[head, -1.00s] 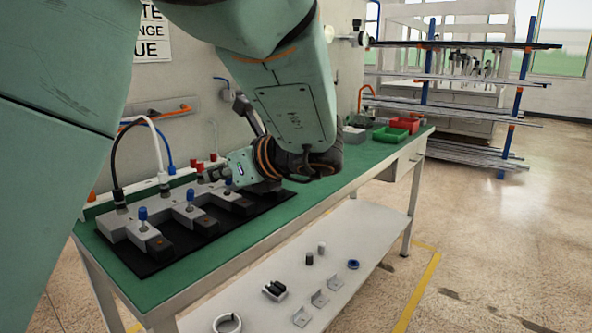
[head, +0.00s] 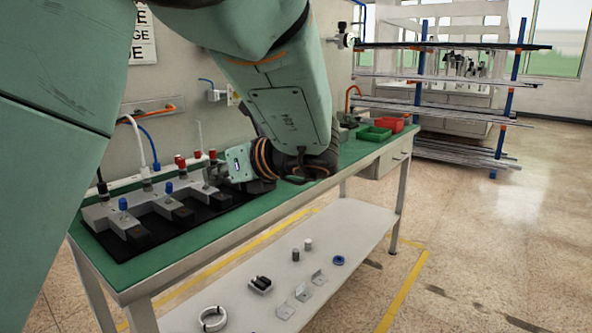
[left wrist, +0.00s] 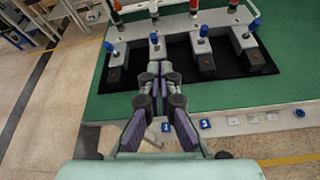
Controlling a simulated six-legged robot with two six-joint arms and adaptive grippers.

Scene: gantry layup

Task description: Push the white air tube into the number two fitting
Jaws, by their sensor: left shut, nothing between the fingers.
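A grey manifold (head: 153,205) with blue-topped fittings lies on a black mat on the green bench. No fitting number is readable. In the left wrist view, my left gripper (left wrist: 160,68) is shut and empty, its tips before one of the blue-topped branches (left wrist: 154,40). Contact cannot be told. My right gripper is out of view.
A blue tube (head: 152,145) runs beside the white one. Red-topped parts (head: 197,155) stand behind the manifold. Green (head: 375,133) and red bins sit at the bench's far end. Brackets and a blue ring (head: 338,261) lie on the lower shelf. Floor to the right is clear.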

